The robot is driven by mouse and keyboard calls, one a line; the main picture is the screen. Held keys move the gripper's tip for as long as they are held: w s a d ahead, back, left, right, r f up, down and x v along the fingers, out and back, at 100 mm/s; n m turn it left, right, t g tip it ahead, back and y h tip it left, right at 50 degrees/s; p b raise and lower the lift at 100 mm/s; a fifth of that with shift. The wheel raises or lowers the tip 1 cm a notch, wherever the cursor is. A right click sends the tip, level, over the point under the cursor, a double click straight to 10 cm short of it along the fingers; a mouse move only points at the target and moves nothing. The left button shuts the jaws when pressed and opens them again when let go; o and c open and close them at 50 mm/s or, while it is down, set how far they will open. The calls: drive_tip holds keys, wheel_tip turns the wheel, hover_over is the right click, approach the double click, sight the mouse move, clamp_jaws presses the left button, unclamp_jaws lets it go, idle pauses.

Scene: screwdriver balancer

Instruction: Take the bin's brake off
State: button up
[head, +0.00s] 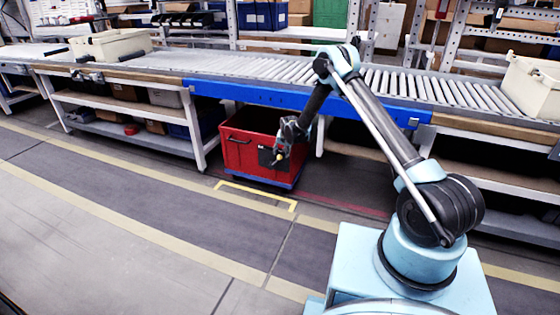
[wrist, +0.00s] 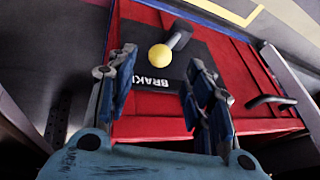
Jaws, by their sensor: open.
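The red bin (head: 238,152) stands on a blue base under the conveyor, at the picture's centre left. Its front carries a black brake plate (head: 264,157), which shows in the wrist view marked "BRAKE" (wrist: 150,83), upside down. A dark lever (wrist: 179,36) with a yellow ball knob (wrist: 160,57) sits on the plate. In the head view, the yellow knob (head: 279,159) shows beside the gripper's tip. My gripper (head: 281,148) is open in front of the bin. In the wrist view, the knob lies just beyond and between the parted fingers (wrist: 162,78), apart from them.
The roller conveyor (head: 270,68) with a blue front rail (head: 250,95) runs above the bin. Shelved benches (head: 120,115) flank the bin. A yellow floor marking (head: 255,194) lies before it. The bin's handle (wrist: 270,101) is right of the plate in the wrist view. The aisle floor is clear.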

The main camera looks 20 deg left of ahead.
sight(280, 156)
drive_tip(key=shift+x, duration=4.1)
drive_tip(key=shift+c, duration=0.2)
